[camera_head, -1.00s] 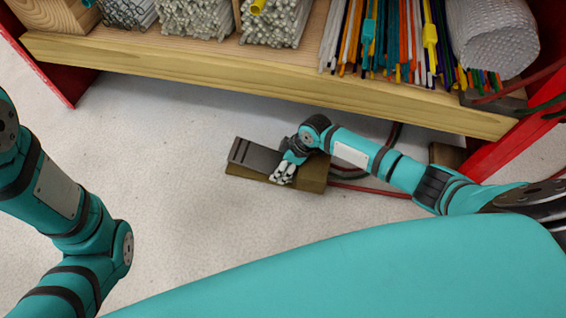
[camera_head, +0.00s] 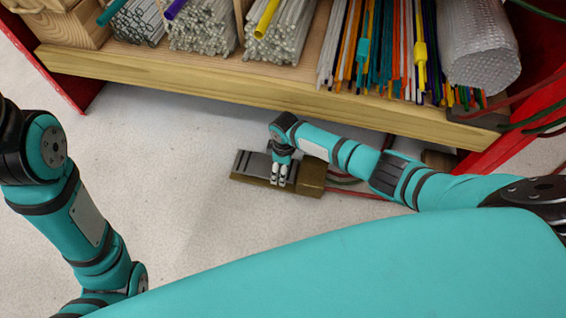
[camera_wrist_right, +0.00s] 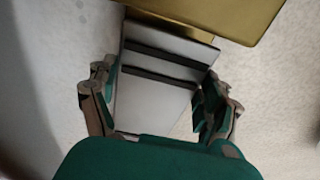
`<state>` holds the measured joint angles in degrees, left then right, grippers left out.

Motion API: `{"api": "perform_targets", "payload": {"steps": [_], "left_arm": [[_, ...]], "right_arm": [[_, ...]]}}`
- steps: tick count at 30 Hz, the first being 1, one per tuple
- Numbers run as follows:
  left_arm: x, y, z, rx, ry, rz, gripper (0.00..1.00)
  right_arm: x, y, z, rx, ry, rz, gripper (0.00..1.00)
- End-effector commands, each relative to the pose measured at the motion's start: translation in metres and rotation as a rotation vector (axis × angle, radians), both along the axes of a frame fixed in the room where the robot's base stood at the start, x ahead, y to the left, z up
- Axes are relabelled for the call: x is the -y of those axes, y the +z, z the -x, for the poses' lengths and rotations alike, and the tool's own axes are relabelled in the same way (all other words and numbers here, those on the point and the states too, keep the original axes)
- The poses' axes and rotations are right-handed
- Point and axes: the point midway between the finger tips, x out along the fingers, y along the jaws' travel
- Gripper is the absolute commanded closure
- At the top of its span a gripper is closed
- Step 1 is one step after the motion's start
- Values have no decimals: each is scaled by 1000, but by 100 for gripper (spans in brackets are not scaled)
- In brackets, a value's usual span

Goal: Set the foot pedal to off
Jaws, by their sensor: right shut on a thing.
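The foot pedal (camera_head: 251,164) lies on the floor under the shelf front, a dark grey plate with black bands on a brass-coloured base (camera_head: 312,177). The grey plate (camera_wrist_right: 160,92) shows in the right wrist view with the brass part above it. My right gripper (camera_head: 280,178) is at the middle of the pedal. In the wrist view its fingers (camera_wrist_right: 162,105) stand on both sides of the plate, shut on it. The finger contact is partly hidden. I cannot tell the pedal's setting. My left arm is at the left; its gripper is out of view.
A wooden shelf (camera_head: 270,88) with bundles of glass rods (camera_head: 285,35) and coloured rods (camera_head: 385,50) overhangs behind the pedal. A red frame (camera_head: 510,130) stands at the right. Cables run from the pedal to the right. The floor (camera_head: 175,190) left of it is clear.

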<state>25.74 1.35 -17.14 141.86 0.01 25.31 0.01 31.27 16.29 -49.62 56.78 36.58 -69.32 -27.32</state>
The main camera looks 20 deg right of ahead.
Motion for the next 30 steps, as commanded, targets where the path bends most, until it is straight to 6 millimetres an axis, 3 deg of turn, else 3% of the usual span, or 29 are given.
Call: {"api": "perform_targets", "payload": {"steps": [12, 28, 29, 30], "left_arm": [[0, -3, -7, -26, -2, 1, 60], [0, -4, -6, -26, -2, 1, 60], [0, -4, -6, -26, -2, 1, 60], [0, -4, -6, -26, -2, 1, 60]], "right_arm": [[-5, 11, -3, -110, 2, 162, 76], [-5, 11, -3, -126, 3, 184, 76], [-5, 11, -3, -125, 3, 183, 14], [-5, 11, -3, -125, 3, 183, 9]]}}
